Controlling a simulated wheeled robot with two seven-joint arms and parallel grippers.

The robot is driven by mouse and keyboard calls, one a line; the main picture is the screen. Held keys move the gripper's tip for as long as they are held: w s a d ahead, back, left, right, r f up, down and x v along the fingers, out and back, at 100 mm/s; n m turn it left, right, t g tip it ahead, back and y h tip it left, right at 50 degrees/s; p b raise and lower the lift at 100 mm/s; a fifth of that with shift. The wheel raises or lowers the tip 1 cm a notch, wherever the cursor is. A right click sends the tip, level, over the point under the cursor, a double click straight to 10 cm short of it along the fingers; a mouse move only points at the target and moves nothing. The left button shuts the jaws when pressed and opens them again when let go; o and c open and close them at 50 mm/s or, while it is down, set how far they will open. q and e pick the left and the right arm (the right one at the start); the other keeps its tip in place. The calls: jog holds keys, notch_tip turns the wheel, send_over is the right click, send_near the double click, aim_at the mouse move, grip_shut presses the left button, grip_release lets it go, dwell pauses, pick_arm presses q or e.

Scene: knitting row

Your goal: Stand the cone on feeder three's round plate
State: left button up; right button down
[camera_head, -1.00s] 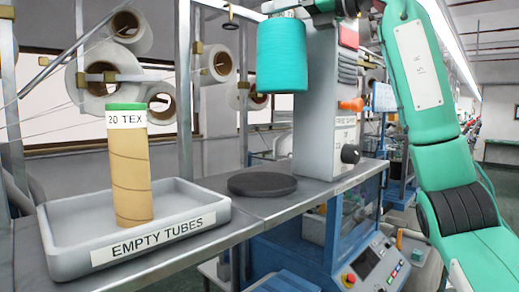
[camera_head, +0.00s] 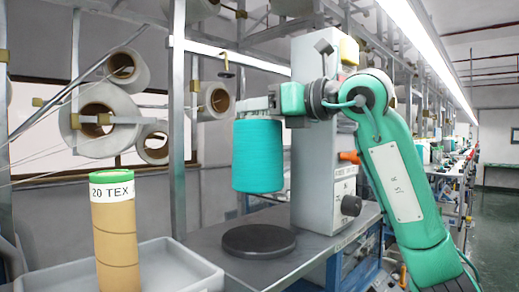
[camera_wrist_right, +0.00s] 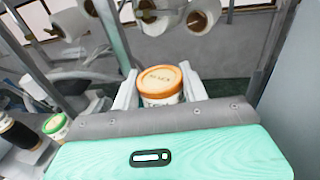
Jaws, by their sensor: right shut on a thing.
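The cone is a teal yarn package (camera_head: 258,157), upright, hanging from my right gripper (camera_head: 257,108). In the right wrist view the orange top of its tube (camera_wrist_right: 160,80) sits between the two pale fingers of the gripper (camera_wrist_right: 160,92), which are shut on it. Below the cone in the head view is a dark round plate (camera_head: 258,240) on the grey bench. A gap shows between the cone's base and the plate, and the cone appears roughly above it. My left gripper is not in view.
A brown tube with a green top (camera_head: 114,230) stands in a grey tray (camera_head: 180,268) at the left. A grey machine column (camera_head: 318,180) with a dark knob (camera_head: 351,205) rises right behind the plate. Metal posts and white yarn packages (camera_head: 100,118) fill the back left.

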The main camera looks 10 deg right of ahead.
aim_at(258, 147)
notch_tip(258, 147, down, 9)
jog(key=p, duration=0.3)
dwell(0.4)
jog(key=shift+f, duration=0.15)
jog(key=c, duration=0.7)
grip_release()
jog(key=shift+c, duration=0.2)
jog(key=shift+s+d, duration=0.1)
